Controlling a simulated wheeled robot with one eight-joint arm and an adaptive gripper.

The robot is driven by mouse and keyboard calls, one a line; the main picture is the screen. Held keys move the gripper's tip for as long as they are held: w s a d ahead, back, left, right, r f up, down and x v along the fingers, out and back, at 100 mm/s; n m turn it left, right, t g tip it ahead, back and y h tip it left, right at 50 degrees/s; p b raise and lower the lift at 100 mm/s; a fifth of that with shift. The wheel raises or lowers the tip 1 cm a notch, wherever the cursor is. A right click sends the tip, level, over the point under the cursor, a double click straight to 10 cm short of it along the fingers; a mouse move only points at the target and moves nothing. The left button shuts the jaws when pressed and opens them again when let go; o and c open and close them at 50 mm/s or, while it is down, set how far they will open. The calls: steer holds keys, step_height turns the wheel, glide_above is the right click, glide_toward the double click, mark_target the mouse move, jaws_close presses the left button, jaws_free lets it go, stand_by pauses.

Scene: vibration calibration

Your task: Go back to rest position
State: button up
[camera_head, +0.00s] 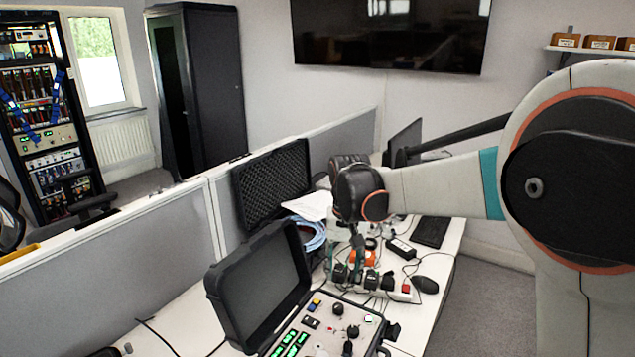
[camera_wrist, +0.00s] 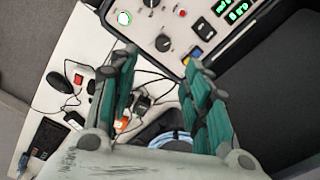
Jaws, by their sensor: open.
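My gripper (camera_head: 352,250) hangs from my arm over the white desk, partly blending with the plugs and cables behind it. In the wrist view its two green-padded fingers (camera_wrist: 160,62) stand apart with nothing between them. An open instrument case (camera_head: 312,328) with lit green displays, knobs and a raised dark lid lies in front of it. The case's panel (camera_wrist: 172,30) also shows at the top of the wrist view, beyond the fingertips. I cannot tell the gripper's exact height above the desk.
A power strip (camera_head: 395,291) with black plugs and loose cables lies near my gripper. A black foam-lined lid (camera_head: 272,183) stands behind, near the grey partition (camera_head: 120,265). Bare desk shows at the front right.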

steer(key=s+d+r+t, duration=0.2)
steer(key=s+d+r, duration=0.25)
steer(key=s, duration=0.45)
steer(key=s+d+r+t, duration=0.3)
steer(key=s+d+r, duration=0.15)
steer(key=s, duration=0.55)
steer(key=s+d+f+n+t, duration=0.1)
steer(key=s+d+f+t, duration=0.1)
steer(key=s, duration=0.5)
steer(key=shift+s+d+f, duration=0.15)
steer(key=shift+d+f, duration=0.45)
steer(key=shift+f, duration=0.25)
